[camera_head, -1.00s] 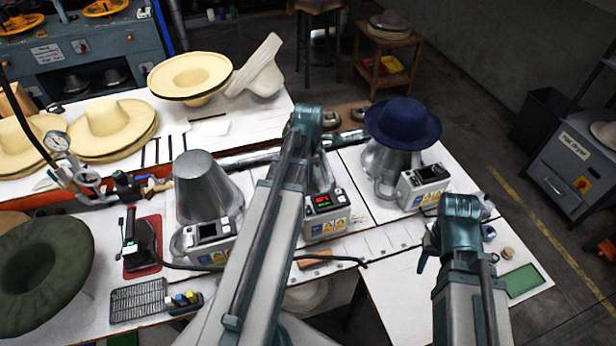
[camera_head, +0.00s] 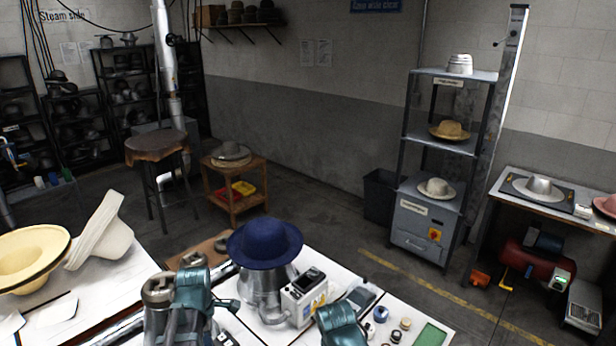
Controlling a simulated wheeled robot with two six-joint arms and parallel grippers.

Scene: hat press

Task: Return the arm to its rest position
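In the head view the upper joint of my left arm (camera_head: 193,290) rises at the bottom, left of centre, in front of the bench. The upper joint of my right arm (camera_head: 340,322) shows at the bottom edge, right of centre. Neither gripper shows in the frame, so I cannot see whether they are open or hold anything. A dark blue hat (camera_head: 265,243) sits on a silver metal form (camera_head: 262,291) just right of my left arm. A white control box (camera_head: 303,298) stands beside that form.
A cream hat (camera_head: 32,258) lies on the white table at left. Small round items and a green pad (camera_head: 432,335) lie at the bench's right end. A stool (camera_head: 156,150), a wooden cart (camera_head: 235,185) and a grey shelf rack (camera_head: 447,150) stand beyond. The floor between is open.

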